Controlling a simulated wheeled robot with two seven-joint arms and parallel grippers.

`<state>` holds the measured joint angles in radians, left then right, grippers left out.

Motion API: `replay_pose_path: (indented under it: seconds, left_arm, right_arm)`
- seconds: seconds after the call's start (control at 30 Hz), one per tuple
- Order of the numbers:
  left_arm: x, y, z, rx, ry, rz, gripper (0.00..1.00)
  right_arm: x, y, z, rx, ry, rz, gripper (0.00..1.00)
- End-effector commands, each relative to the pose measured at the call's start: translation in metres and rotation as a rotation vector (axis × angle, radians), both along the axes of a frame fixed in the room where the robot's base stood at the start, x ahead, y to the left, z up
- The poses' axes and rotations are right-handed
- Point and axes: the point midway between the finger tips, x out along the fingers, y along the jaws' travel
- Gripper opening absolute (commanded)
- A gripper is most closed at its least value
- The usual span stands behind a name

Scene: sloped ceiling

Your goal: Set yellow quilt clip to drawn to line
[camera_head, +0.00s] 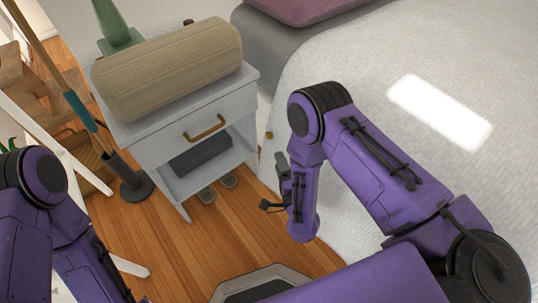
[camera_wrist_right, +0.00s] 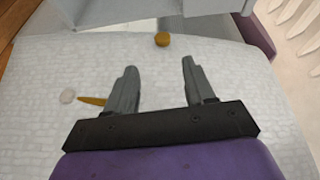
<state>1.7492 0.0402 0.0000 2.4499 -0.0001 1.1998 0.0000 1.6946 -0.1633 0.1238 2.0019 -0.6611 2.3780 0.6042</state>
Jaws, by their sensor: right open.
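In the right wrist view a round yellow-brown piece (camera_wrist_right: 162,40) sits near the far edge of the white quilt (camera_wrist_right: 230,85). A slim yellow piece (camera_wrist_right: 92,101) lies on the quilt left of my fingers, beside a pale round spot (camera_wrist_right: 67,96). I cannot tell which piece is the clip, and no drawn line is clear. In the head view a small yellow bit (camera_head: 268,134) shows at the edge of the bed's quilt (camera_head: 350,70). My right gripper (camera_wrist_right: 159,66) is open and empty, with the round piece beyond its fingertips. It is partly visible in the head view (camera_head: 283,168). My left gripper is out of view.
A white nightstand (camera_head: 160,150) with a brass handle stands left of the bed, bearing a beige ribbed cylinder (camera_head: 170,68) and a green object (camera_head: 118,28). A pillow (camera_head: 300,8) lies at the bed's far end. Poles stand at the left. Wooden floor lies between my arms.

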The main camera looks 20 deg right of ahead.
Motion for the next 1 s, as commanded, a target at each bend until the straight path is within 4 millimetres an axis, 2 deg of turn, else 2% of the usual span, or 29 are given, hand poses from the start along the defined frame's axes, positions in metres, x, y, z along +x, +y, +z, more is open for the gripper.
replay_pose_path:
  seconds: [0.03, 0.17, 0.4, 0.57, 0.7, 0.93, 1.0]
  left_arm:
    - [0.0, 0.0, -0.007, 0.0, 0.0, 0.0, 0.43]
    - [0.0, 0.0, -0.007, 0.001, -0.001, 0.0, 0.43]
    - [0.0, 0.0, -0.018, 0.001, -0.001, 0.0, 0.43]
    - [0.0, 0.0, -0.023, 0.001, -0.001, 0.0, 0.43]
    - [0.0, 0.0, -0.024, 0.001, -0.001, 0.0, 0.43]
    - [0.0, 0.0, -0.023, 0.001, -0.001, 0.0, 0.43]
    - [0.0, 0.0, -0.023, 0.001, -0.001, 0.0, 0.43]
  right_arm:
    - [0.003, 0.002, -0.004, 0.028, -0.021, -0.001, 0.54]
    - [0.019, 0.002, 0.0, 0.049, -0.037, -0.005, 0.54]
    - [0.073, 0.0, 0.0, 0.044, -0.036, -0.005, 0.54]
    - [0.099, -0.001, 0.0, 0.043, -0.034, -0.004, 0.54]
    - [0.108, -0.001, 0.001, 0.041, -0.031, -0.001, 0.54]
    - [0.109, -0.001, 0.001, 0.041, -0.03, -0.001, 0.54]
    - [0.109, -0.001, 0.001, 0.041, -0.03, -0.001, 0.31]
